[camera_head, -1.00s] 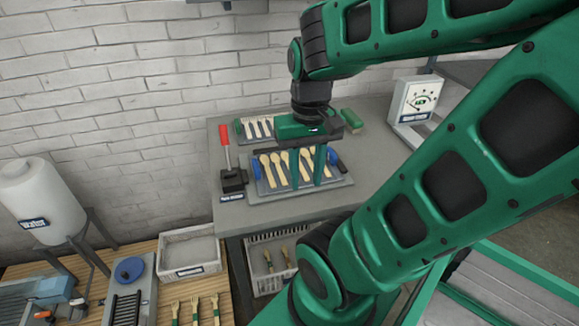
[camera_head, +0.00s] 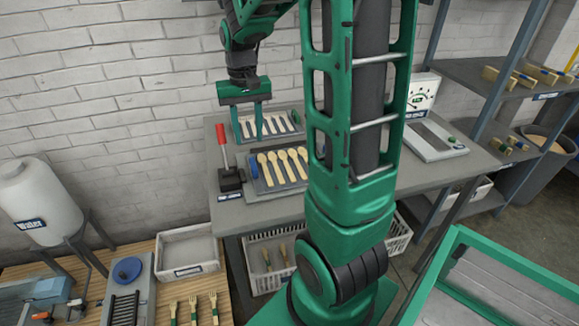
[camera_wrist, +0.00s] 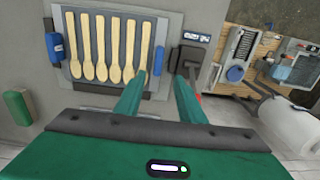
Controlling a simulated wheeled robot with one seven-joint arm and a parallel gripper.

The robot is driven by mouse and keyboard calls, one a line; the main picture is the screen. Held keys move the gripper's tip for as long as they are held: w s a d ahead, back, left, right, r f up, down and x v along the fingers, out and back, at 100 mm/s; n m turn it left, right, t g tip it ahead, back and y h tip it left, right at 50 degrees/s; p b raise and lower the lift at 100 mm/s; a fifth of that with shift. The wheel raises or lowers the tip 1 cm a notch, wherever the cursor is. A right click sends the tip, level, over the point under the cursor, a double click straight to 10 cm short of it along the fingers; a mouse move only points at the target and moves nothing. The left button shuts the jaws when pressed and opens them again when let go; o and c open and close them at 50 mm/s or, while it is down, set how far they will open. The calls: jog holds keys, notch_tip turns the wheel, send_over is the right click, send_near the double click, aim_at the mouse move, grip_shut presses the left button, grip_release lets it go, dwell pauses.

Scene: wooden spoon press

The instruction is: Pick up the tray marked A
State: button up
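My gripper (camera_head: 250,138) is open and empty, fingers pointing down, in front of the left part of a grey tray of pale forks (camera_head: 285,135) in the head view. I cannot tell its exact height. A second grey tray (camera_head: 262,190) lies nearer on the bench and holds several wooden spoons, with blue pieces at its sides. My arm hides its right part. In the wrist view the spoon tray (camera_wrist: 152,88) lies beyond my fingers (camera_wrist: 160,78), whose tips show near its right lower corner. I cannot read an A on either tray.
A red-handled press (camera_head: 230,178) stands left of the spoon tray on the grey bench (camera_head: 290,208). A gauge and a flat plate (camera_head: 432,142) stand on the right. A white crate (camera_head: 258,283) is below. A green block (camera_wrist: 17,107) shows in the wrist view.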

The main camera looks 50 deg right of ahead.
send_over(253, 163)
jog(key=f, duration=0.5)
jog(key=shift+w+f, duration=0.15)
jog(key=shift+w, duration=0.25)
jog(key=shift+s+f, duration=0.2)
jog(key=shift+f, duration=1.2)
jog(key=shift+s+f, duration=0.15)
jog(key=shift+f, duration=1.2)
grip_shut()
